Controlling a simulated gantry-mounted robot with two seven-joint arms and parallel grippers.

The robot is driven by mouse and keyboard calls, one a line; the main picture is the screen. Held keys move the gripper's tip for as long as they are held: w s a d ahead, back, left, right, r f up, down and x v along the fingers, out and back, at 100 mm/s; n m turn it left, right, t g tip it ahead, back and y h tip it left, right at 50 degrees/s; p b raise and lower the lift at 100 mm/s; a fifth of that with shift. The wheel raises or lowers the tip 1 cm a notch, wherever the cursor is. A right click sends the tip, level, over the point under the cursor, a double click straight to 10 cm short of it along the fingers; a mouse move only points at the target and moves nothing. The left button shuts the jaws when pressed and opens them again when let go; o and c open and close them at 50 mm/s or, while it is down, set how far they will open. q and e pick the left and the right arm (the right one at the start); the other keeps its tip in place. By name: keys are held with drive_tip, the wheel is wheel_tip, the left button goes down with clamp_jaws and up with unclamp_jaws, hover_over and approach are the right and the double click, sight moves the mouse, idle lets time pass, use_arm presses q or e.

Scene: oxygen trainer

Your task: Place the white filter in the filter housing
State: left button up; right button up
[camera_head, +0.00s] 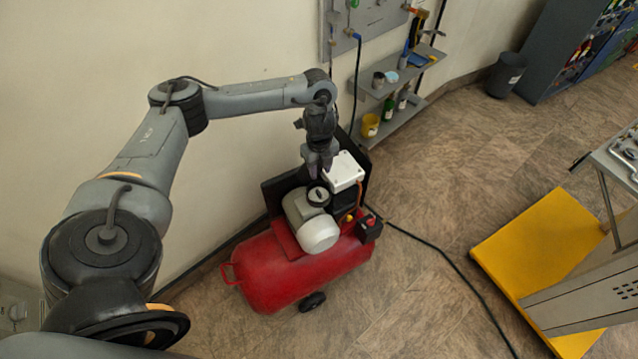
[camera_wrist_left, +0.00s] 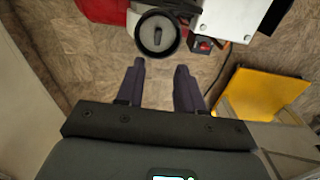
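A round, black-rimmed part that looks like the filter housing (camera_head: 318,196) sits on top of the red compressor (camera_head: 285,272). In the left wrist view the housing (camera_wrist_left: 157,34) shows a grey inside with a dark bar. I cannot make out a separate white filter in either view. My left gripper (camera_head: 319,168) is above the compressor, close to the housing. In the left wrist view its two fingers (camera_wrist_left: 160,78) stand apart with only floor seen between them, and the housing lies just beyond the tips. My right gripper is in neither view.
A white box (camera_head: 344,170) stands right beside the housing. A pale motor (camera_head: 312,226) is in front of it. Wall shelves (camera_head: 398,112) with bottles are behind. A black hose (camera_head: 440,256) crosses the floor. A yellow platform (camera_head: 545,262) is at the right.

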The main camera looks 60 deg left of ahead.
use_arm(q)
drive_tip(key=w+d+f+m+t+h, duration=0.15)
drive_tip(key=d+f, duration=0.25)
drive_tip(key=d, duration=0.9)
drive_tip(key=w+d+f+m+t+h, duration=0.1)
drive_tip(key=w+d+f+t, duration=0.15)
drive_tip(key=d, duration=0.95)
drive_tip(key=s+d+n+t+h, duration=0.1)
drive_tip(key=s+d+n+t, duration=0.15)
drive_tip(key=d, duration=0.85)
drive_tip(key=s+d+r+n+y, duration=0.1)
drive_tip(key=s+d+r+n, duration=0.1)
drive_tip(key=s+r+n, duration=0.4)
drive_tip(key=s+a+f+n+g+y, duration=0.1)
drive_tip(key=s+a+n+g+y, duration=0.1)
drive_tip(key=s+a+n, duration=0.7)
drive_tip(key=shift+s+a+f+n+g, duration=0.4)
drive_tip(key=shift+s+n+g, duration=0.2)
drive_tip(key=shift+s, duration=0.6)
drive_tip(key=shift+r, duration=0.2)
